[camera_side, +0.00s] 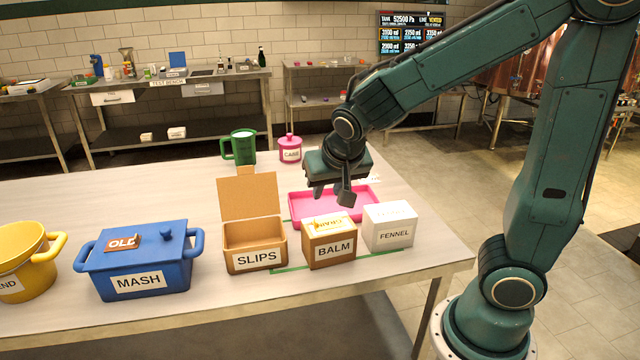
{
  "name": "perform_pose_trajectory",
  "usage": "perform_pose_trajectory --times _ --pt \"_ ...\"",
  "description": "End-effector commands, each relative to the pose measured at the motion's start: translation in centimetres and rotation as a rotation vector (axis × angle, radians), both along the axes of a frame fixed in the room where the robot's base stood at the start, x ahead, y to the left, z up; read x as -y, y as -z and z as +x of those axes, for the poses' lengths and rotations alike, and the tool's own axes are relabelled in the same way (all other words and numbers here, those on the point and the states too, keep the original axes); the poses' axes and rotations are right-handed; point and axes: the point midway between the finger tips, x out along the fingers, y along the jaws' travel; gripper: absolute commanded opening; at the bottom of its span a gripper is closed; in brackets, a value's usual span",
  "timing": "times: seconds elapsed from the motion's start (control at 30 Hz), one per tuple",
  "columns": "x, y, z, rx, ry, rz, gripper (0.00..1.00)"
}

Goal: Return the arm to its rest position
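My arm reaches in from the right, bent at the elbow. My gripper (333,194) hangs over the work table, above the pink tray (365,205) and just behind the BALM box (330,249). Its fingers point down and stand apart, and I see nothing held between them. Whether a fingertip touches the tray is hard to tell from this view.
The white FENNEL box (390,226) and the open-lidded SLIPS box (253,245) stand close by. A blue MASH pot (138,270), yellow pot (25,262), green mug (240,147) and pink CARE jar (290,148) share the table (200,325).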

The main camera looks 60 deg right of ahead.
Motion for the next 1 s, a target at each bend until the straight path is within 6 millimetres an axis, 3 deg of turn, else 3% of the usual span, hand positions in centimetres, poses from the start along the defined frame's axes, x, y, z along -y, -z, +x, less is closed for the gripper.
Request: perform_pose_trajectory --times 0.27,0.47,1.0 --pt "-0.1 -0.4 -0.5 -0.002 -0.019 0.01 0.29" --pt "-0.7 -1.8 -2.3 -0.014 -0.093 0.036 0.29" --pt "-3.8 -6.1 -11.2 -0.045 -0.497 0.064 0.29"
